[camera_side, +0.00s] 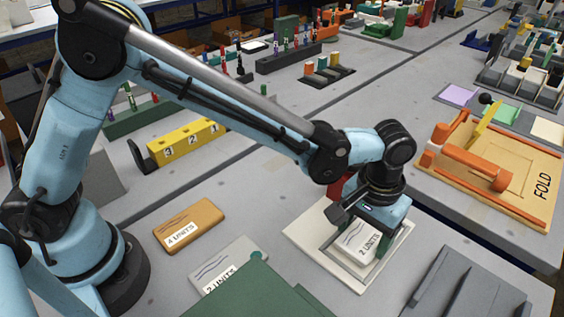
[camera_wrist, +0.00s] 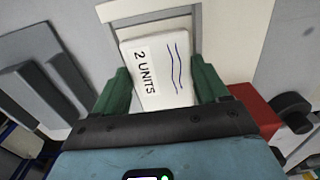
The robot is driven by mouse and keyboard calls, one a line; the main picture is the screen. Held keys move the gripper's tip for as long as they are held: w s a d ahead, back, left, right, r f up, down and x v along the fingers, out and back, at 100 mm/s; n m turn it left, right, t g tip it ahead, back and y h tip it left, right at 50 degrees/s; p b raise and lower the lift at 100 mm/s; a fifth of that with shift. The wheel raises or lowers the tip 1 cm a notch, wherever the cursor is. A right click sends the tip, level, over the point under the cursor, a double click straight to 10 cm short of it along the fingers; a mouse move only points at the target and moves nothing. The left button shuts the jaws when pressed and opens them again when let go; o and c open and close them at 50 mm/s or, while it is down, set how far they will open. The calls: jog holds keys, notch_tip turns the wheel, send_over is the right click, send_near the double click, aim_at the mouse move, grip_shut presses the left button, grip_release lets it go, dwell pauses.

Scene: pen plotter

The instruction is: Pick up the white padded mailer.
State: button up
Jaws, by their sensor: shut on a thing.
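The white padded mailer (camera_side: 354,243), with a "2 UNITS" label and wavy blue lines, is between the green fingers of my gripper (camera_side: 362,236). In the wrist view the mailer (camera_wrist: 157,70) fills the space between the fingertips of my gripper (camera_wrist: 160,68), one on each side, and the gripper is shut on it. The mailer is over a pale square tray or frame (camera_side: 304,232). I cannot tell whether it touches the tray. My gripper hides part of the mailer's far side.
A second pale mailer (camera_side: 228,262) labelled "2 UNITS" and a tan mailer (camera_side: 189,224) labelled "4 UNITS" lie to the left. A red block (camera_side: 337,186) is close behind my gripper. A grey angled stand (camera_side: 470,288) is at the front right; an orange folding board (camera_side: 490,172) is beyond.

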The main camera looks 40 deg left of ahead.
aim_at(362, 239)
jog(key=shift+r, duration=2.45)
